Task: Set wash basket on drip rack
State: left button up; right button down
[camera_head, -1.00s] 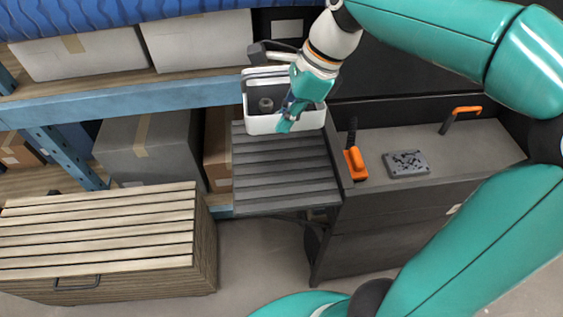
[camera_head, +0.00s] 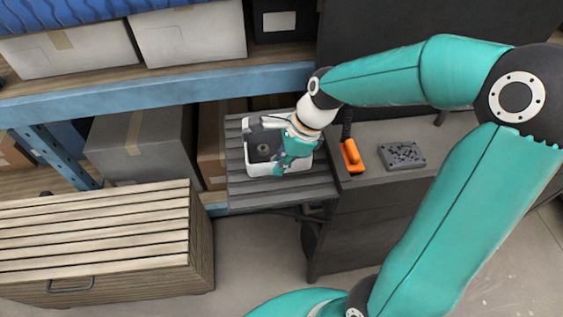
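The wash basket (camera_head: 251,168) is a white, open-topped tub with a dark inside and a dark grey handle. A small brownish ring-shaped part (camera_head: 263,149) lies inside it. The basket appears level over the middle of the drip rack (camera_head: 281,194), a dark grey slatted shelf; I cannot tell whether it touches the slats. My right gripper (camera_head: 284,160) reaches in from the right at the basket's handle and appears shut on it; its fingers and wrist hide the basket's right part. My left gripper is not in view.
A dark cabinet adjoins the rack on the right, with an orange-handled brush (camera_head: 351,156) and a grey speckled block (camera_head: 402,156) on top. A slatted wooden chest (camera_head: 100,240) stands at lower left. Blue shelving with boxes (camera_head: 140,145) runs behind. The rack's front slats are clear.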

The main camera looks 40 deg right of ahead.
jog(key=shift+f, duration=0.15)
jog(key=c, duration=1.3)
grip_release()
jog(key=shift+r, duration=0.2)
jog(key=v, duration=1.2)
jog(key=shift+s+p, duration=0.1)
jog(key=shift+p, duration=0.3)
jog(key=shift+f, duration=0.1)
